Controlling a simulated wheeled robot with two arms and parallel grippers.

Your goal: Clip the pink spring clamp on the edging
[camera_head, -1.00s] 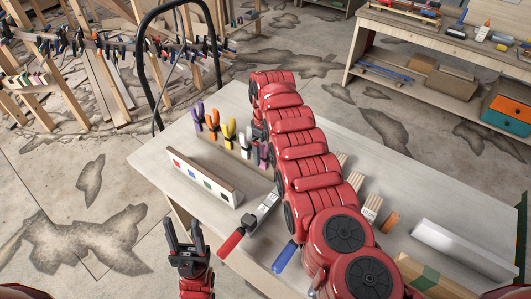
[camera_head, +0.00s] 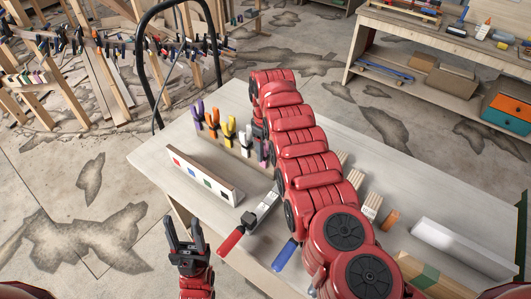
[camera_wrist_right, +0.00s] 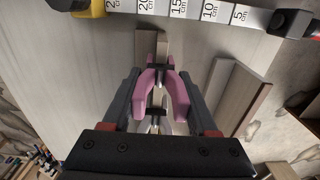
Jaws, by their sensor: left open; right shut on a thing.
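The pink spring clamp (camera_wrist_right: 148,88) is between the fingers of my right gripper (camera_wrist_right: 161,82) in the right wrist view. The gripper is shut on its handles. The clamp is at a narrow wooden strip (camera_wrist_right: 162,46); whether its jaws still grip the strip I cannot tell. In the head view the pink clamp (camera_head: 264,153) shows partly behind my right arm, at the right end of a row of clamps. My left gripper (camera_head: 184,225) is open and empty in front of the table's left edge. A curved strip with many clamps (camera_head: 110,46), possibly the edging, is at upper left.
Purple, orange, yellow and white clamps (camera_head: 229,128) stand in the row on the table (camera_head: 150,155). A black hoop frame (camera_head: 142,65) stands behind the table.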

